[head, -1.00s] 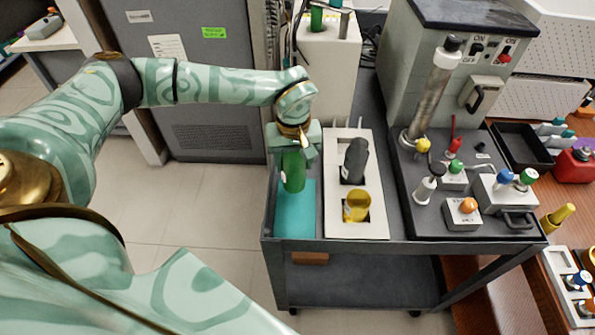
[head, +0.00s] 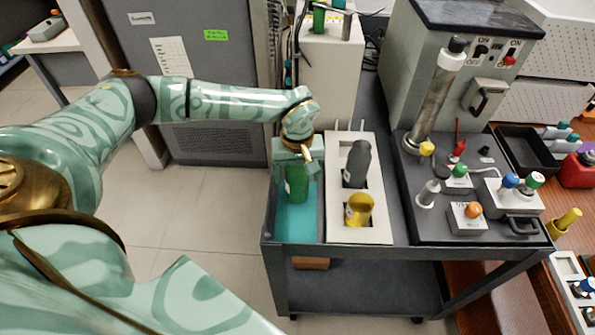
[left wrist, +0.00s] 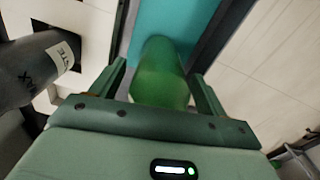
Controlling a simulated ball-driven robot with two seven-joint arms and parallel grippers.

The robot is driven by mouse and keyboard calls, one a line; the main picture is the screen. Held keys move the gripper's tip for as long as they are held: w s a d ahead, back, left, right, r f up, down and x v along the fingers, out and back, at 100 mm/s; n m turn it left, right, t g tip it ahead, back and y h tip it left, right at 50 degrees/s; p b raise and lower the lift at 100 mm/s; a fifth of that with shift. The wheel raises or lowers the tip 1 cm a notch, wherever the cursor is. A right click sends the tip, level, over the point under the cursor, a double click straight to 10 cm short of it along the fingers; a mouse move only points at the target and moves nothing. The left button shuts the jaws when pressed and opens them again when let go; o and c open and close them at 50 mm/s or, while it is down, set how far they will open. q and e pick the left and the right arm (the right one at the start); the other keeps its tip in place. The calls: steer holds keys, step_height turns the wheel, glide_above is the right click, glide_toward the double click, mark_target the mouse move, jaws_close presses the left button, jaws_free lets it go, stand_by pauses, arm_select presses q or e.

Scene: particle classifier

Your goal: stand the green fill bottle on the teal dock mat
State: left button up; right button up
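The green fill bottle (head: 297,183) is upright over the teal dock mat (head: 297,225), at the left end of the cart; its base appears to rest on the mat. My left gripper (head: 298,160) is around the bottle from above and hides its top. In the left wrist view, the green bottle (left wrist: 160,75) is between the two fingers of my gripper (left wrist: 160,85), with a visible gap on each side. The teal mat (left wrist: 180,20) lies beyond it. My right gripper is not in view.
Right of the mat, a pale holder plate (head: 340,230) carries a dark grey cylinder (head: 357,163) and a yellow cup (head: 359,209). Farther right stands the grey machine (head: 425,70) with small knobbed blocks. The cart's front edge lies close before the mat.

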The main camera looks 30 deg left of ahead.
arm_select(q)
step_height(320, 180, up, 12)
steer(key=p, duration=0.2)
steer(key=shift+r+p, duration=0.2)
steer(key=shift+p, duration=0.15)
stand_by(1.1)
